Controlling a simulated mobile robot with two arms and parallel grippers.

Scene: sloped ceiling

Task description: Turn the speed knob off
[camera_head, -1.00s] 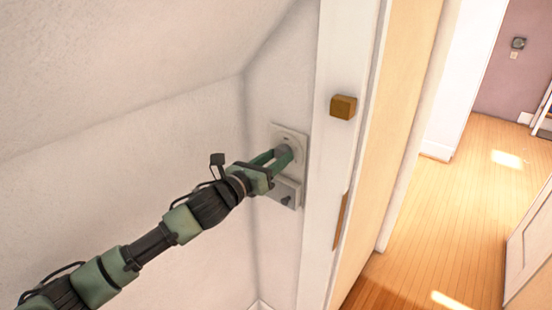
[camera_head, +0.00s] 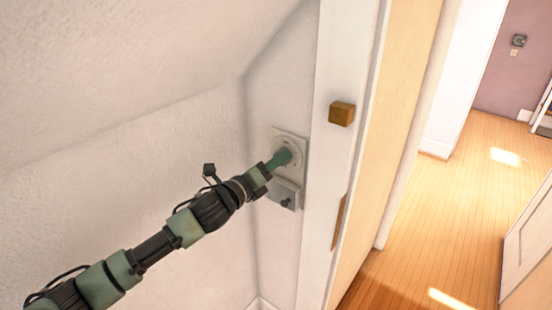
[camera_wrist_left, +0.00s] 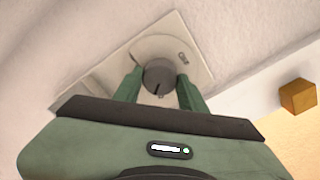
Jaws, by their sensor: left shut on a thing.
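The speed knob is a round dark grey knob (camera_wrist_left: 159,77) on a pale round dial in a square wall plate (camera_head: 301,152). A dark line shows on the lower part of its face in the left wrist view. A small label that seems to read "Off" sits on the dial at the knob's upper right there. My left gripper (camera_head: 285,156) has its green fingers on either side of the knob, shut on it, and it also shows in the left wrist view (camera_wrist_left: 160,84). In the head view the fingers hide the knob. My right gripper is not in view.
A second plate with a small dark knob (camera_head: 285,202) sits just below the dial. A wooden block (camera_head: 341,113) is fixed on the white door frame (camera_head: 331,60) to the right. The sloped ceiling (camera_head: 120,60) comes down above my left arm. Open wooden floor (camera_head: 450,220) lies at right.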

